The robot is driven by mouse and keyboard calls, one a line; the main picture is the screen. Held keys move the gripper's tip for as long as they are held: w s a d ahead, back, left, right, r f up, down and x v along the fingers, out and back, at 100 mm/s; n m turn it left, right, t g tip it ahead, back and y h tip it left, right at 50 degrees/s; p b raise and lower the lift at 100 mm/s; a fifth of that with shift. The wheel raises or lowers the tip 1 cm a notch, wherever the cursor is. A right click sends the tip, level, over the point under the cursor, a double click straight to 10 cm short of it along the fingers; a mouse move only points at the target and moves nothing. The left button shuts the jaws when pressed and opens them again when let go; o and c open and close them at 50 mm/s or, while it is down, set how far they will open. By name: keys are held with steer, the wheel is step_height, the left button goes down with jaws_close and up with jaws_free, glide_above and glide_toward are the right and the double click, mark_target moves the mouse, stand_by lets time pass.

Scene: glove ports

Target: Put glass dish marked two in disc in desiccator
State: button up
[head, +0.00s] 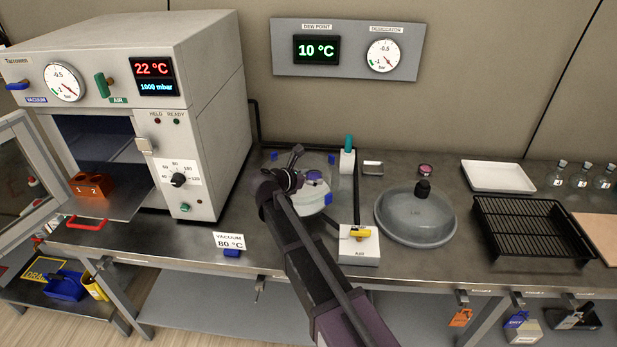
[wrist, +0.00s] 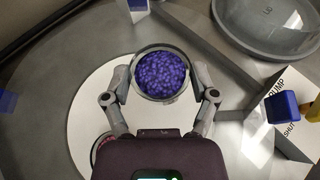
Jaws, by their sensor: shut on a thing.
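My gripper (head: 303,180) is shut on a round glass dish (wrist: 160,76) filled with blue-violet beads, with one finger on each side of its rim. The dish also shows beyond my gripper in the head view (head: 315,178). No number is readable on it. Below it is the pale disc (wrist: 88,122) in the open desiccator (head: 318,207). I cannot tell whether the dish touches the disc. A dark and red rounded thing (wrist: 101,146) shows at the disc's left, partly hidden by my gripper. The desiccator lid (head: 420,222) lies on the bench to the right.
A valve block with a yellow handle (head: 358,234) stands close right of the desiccator; a teal-handled one (head: 347,157) stands behind. The oven (head: 190,100) at left is open, with an orange holder (head: 91,186) marked 1 and 2. A black rack (head: 530,230) lies at right.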

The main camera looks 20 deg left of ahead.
steer(key=shift+f, duration=0.1)
steer(key=o, duration=1)
steer(key=shift+s, duration=0.1)
steer(key=shift+r+p, duration=0.75)
steer(key=p+v, duration=0.4)
steer(key=v, duration=0.7)
steer(key=shift+s+a, duration=0.2)
steer(key=shift+s, duration=0.1)
